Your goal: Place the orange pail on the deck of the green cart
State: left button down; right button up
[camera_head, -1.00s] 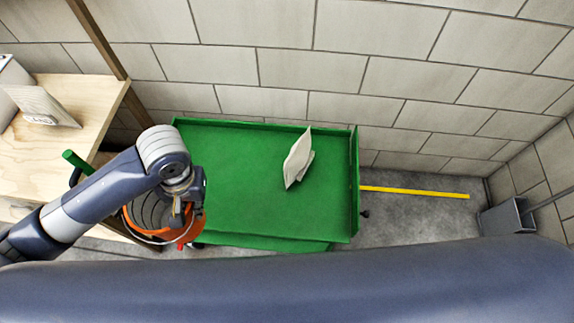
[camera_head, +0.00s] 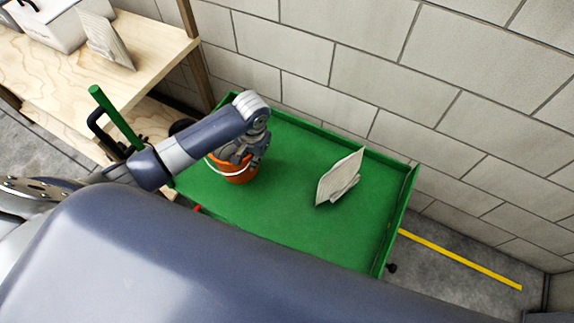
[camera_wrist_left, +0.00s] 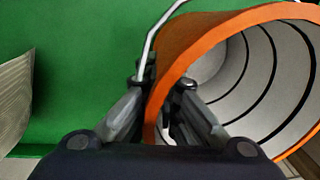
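The orange pail (camera_head: 240,178) is at the left end of the green cart (camera_head: 275,205), over the deck and inside its edges. My left gripper (camera_head: 243,156) covers part of its top. In the left wrist view, the gripper's fingers (camera_wrist_left: 158,92) straddle the pail's orange wall (camera_wrist_left: 185,40), one outside and one inside, closed on the rim. The pale wire handle hangs beside the fingers. The pail looks roughly upright in the head view. I cannot tell whether its bottom touches the deck. My right gripper is not in view.
A pale pleated filter (camera_head: 340,180) stands on the deck right of the pail, with bare deck between. A wooden bench (camera_head: 150,62) with boxes stands at left, near the cart's green handle (camera_head: 117,118). A block wall (camera_head: 340,60) runs behind the cart.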

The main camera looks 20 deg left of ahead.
pick_arm(q)
jog(key=w+d+f, duration=0.4)
jog(key=w+d, duration=0.1)
jog(key=d, duration=0.3)
jog(key=shift+w+d+f+b, duration=0.15)
jog(key=shift+w+f+b, duration=0.05)
jog(key=shift+b, duration=0.15)
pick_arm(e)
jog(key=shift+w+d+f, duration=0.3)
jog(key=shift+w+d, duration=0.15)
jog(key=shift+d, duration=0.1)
pick_arm(q)
jog(key=shift+f, duration=0.1)
jog(key=c, duration=1.8)
grip_release()
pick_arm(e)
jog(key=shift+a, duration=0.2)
